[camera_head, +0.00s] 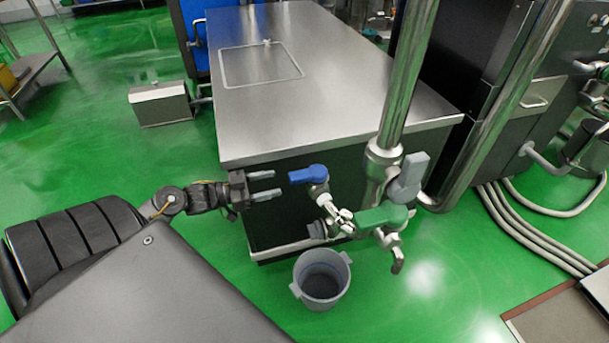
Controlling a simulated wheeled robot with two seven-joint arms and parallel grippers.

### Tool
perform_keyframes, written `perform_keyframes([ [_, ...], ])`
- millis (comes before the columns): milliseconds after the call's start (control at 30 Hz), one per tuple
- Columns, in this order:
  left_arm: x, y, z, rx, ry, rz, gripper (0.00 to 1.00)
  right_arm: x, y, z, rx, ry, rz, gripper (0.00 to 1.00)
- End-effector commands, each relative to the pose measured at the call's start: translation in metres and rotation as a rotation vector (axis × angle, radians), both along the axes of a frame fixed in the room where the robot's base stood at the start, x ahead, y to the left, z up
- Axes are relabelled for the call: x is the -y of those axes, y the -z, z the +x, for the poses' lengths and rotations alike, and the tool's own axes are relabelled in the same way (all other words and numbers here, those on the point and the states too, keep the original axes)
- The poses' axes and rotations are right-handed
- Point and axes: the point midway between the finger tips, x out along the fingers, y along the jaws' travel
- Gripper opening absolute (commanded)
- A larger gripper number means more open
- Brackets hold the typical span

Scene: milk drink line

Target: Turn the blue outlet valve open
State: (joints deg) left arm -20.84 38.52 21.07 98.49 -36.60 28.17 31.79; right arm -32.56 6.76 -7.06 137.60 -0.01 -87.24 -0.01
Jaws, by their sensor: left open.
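The blue outlet valve handle (308,174) sits at the top of a small metal valve body in front of the steel-topped unit. It points to the left in the picture. My left gripper (269,185) is open, with its two fingers pointing right toward the blue handle. A small gap shows between the fingertips and the handle, and nothing is between the fingers. My right gripper is not in the view.
A green valve handle (381,218) and a grey handle (409,178) sit just right of the blue one on steel piping (403,75). A grey bucket (322,281) stands on the green floor below. The steel-topped unit (330,90) lies behind.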

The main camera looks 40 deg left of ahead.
Motion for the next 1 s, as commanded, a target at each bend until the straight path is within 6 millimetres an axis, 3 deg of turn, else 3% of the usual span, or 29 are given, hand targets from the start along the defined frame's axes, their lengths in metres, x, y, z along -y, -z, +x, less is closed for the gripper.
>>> perform_keyframes([
  [267, 0.001, -0.003, 0.004, 0.008, 0.011, -0.013, 0.56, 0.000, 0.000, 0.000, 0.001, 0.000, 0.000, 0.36],
  [700, 0.044, -0.003, 0.065, 0.011, 0.010, -0.012, 0.56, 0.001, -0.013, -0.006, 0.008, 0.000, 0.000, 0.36],
  [1000, 0.059, -0.003, 0.087, 0.007, 0.009, -0.011, 0.56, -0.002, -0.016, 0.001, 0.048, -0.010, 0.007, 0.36],
])
